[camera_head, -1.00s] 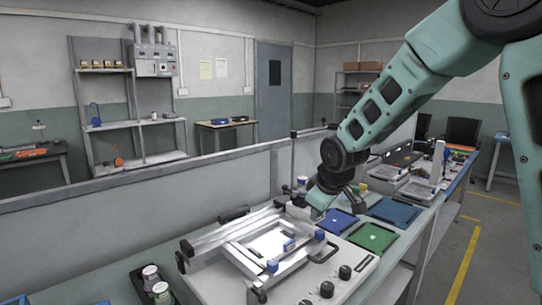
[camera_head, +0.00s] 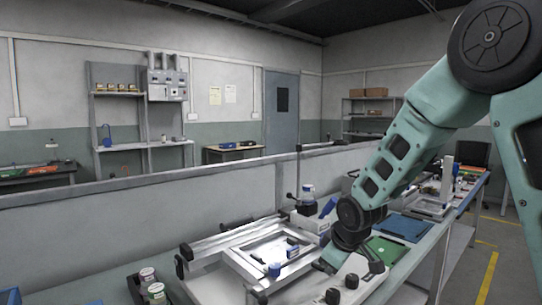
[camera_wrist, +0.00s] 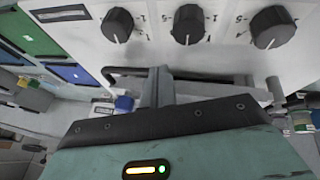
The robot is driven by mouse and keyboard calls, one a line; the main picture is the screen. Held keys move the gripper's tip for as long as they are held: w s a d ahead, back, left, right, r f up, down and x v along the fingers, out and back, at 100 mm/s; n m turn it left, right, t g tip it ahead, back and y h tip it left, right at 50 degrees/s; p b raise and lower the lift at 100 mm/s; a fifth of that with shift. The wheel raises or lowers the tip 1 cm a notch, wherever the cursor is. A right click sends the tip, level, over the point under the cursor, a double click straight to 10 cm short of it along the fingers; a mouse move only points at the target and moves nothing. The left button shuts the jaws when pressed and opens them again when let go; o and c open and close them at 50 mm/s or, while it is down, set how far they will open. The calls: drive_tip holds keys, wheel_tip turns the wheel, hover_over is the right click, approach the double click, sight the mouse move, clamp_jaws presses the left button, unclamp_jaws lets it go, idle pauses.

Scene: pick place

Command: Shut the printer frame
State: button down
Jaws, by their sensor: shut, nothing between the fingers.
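The printer frame (camera_head: 237,266) is a silver rectangular frame with a pale screen and blue clamps, on the white printer in the head view. It looks close to flat; I cannot tell whether a gap remains under it. My gripper (camera_head: 326,266) is low at the frame's right side, beside the control knobs. In the wrist view, my gripper (camera_wrist: 157,84) is shut and empty near a dark bar handle (camera_wrist: 205,76); I cannot tell whether they touch. Part of the printer's right side is hidden behind my arm.
Black knobs (camera_wrist: 187,25) stand on the printer's panel close to my fingers. A green mat (camera_head: 386,250) and a blue mat (camera_head: 405,228) lie to the right. Jars (camera_head: 148,275) stand at left. A grey partition (camera_head: 140,215) runs behind the bench.

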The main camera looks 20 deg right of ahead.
drive_tip(key=shift+s+f+b, duration=0.2)
drive_tip(key=shift+f+b, duration=0.15)
drive_tip(key=shift+f, duration=0.35)
